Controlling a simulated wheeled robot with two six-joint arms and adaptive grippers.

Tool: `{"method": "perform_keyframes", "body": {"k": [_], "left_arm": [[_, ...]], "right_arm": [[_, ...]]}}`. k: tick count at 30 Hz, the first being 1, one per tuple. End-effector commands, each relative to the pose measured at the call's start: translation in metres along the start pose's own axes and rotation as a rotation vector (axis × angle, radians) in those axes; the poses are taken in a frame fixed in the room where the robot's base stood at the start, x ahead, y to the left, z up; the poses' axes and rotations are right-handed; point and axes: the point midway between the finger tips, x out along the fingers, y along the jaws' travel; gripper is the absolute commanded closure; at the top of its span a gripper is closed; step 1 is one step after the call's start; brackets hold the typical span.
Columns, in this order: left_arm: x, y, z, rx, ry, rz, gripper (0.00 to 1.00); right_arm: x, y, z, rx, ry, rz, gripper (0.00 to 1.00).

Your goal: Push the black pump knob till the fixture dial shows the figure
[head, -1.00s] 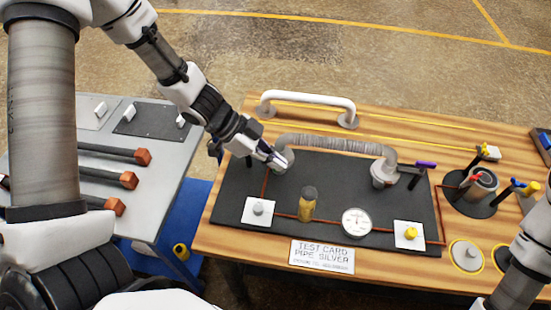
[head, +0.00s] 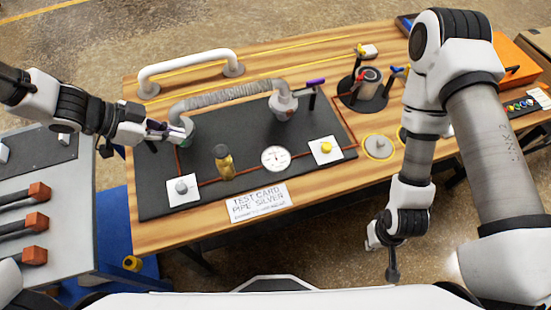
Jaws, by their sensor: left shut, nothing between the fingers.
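The fixture dial (head: 275,159) is a white round gauge on the black board (head: 240,130); its needle reading is too small to tell. A corrugated grey pipe (head: 228,94) arches between two fittings on that board. My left gripper (head: 164,130) is shut and empty, at the pipe's left fitting (head: 186,128); whether it touches is unclear. A grey knob (head: 181,187) and a yellow knob (head: 326,147) sit on white plates. I cannot make out a black pump knob for certain. My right gripper (head: 391,270) hangs low in front of the table, apart from the fixture.
A test card (head: 257,203) reading "PIPE SILVER" lies at the board's front edge. A brass cylinder (head: 224,163) stands on the board. A white handle (head: 190,70) is behind the pipe. A metal canister (head: 369,78) with coloured levers stands right. An orange box (head: 515,62) is far right.

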Motion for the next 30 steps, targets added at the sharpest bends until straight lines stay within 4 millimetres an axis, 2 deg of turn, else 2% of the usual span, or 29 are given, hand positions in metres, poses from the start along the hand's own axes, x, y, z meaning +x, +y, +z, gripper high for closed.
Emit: {"method": "perform_keyframes", "body": {"k": [17, 21, 24, 26, 28, 30], "left_arm": [[0.0, 0.0, 0.0, -0.002, 0.0, 0.0, 1.0], [0.0, 0.002, -0.001, -0.085, 0.003, 0.009, 1.0], [0.0, 0.011, 0.0, -0.176, -0.002, 0.056, 1.0], [0.002, 0.016, 0.002, -0.209, -0.009, 0.084, 1.0], [0.004, 0.016, 0.004, -0.195, -0.017, 0.096, 1.0], [-0.001, 0.013, 0.0, -0.136, -0.024, 0.082, 1.0]], "right_arm": [[0.0, 0.0, 0.0, 0.0, 0.0, 0.0, 1.0], [0.0, 0.0, 0.0, 0.0, 0.0, 0.0, 1.0], [0.002, 0.0, 0.0, 0.0, 0.0, 0.0, 1.0], [0.015, 0.0, 0.0, 0.0, 0.001, 0.0, 1.0], [0.046, 0.0, 0.0, 0.0, 0.001, 0.0, 1.0], [0.068, 0.001, 0.0, 0.0, -0.001, 0.0, 1.0]]}}
